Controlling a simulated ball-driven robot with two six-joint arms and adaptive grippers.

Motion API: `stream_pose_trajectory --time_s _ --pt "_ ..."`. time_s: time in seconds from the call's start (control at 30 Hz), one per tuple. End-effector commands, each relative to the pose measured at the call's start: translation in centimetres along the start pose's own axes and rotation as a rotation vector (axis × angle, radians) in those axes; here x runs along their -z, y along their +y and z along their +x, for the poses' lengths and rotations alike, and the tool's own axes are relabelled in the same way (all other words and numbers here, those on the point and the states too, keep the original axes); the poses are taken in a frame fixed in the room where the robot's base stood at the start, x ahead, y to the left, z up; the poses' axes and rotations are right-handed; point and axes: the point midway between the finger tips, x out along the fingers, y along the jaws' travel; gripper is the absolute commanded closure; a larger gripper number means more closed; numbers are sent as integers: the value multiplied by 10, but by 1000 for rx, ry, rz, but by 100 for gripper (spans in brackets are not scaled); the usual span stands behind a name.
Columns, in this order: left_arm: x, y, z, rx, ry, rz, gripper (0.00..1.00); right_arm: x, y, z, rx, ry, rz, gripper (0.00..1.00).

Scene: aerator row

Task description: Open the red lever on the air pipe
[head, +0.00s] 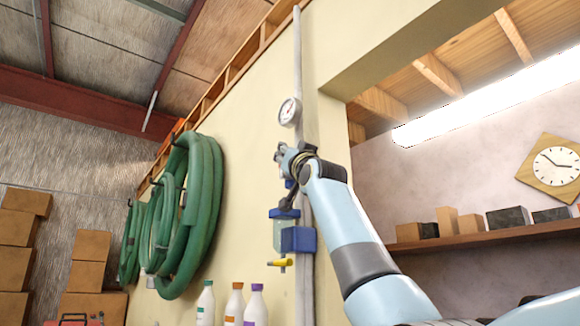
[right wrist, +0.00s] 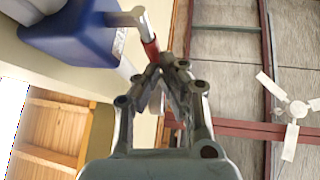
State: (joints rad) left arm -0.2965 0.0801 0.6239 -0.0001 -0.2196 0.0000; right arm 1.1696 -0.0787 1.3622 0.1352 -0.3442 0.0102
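The grey air pipe (head: 298,60) runs up the cream wall in the head view. The red lever (right wrist: 150,50) shows in the right wrist view, with a pale metal end beyond the red grip. In the head view my arm and gripper hide it. My right gripper (head: 281,153) is at the pipe, below the gauge. In the right wrist view its fingertips (right wrist: 164,67) come close together at the near end of the red grip and appear closed on it. The exact contact is partly hidden by the fingers. My left gripper is in neither view.
A round gauge (head: 289,111) sits just above my gripper. A blue filter unit (head: 298,239) and a yellow lever (head: 280,263) are below it. Green hoses (head: 192,220) hang to the left. Several bottles (head: 234,304) stand below. A shelf (head: 480,238) is on the right.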

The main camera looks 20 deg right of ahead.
Motion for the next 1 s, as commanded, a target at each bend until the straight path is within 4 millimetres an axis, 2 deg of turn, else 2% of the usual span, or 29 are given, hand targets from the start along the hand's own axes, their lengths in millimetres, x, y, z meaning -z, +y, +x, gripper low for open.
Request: stream_pose_trajectory --time_s 0.27,1.0 --pt "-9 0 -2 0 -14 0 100 2 0 2 0 1 -1 100" --pt "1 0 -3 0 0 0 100 3 0 2 0 1 -1 100"
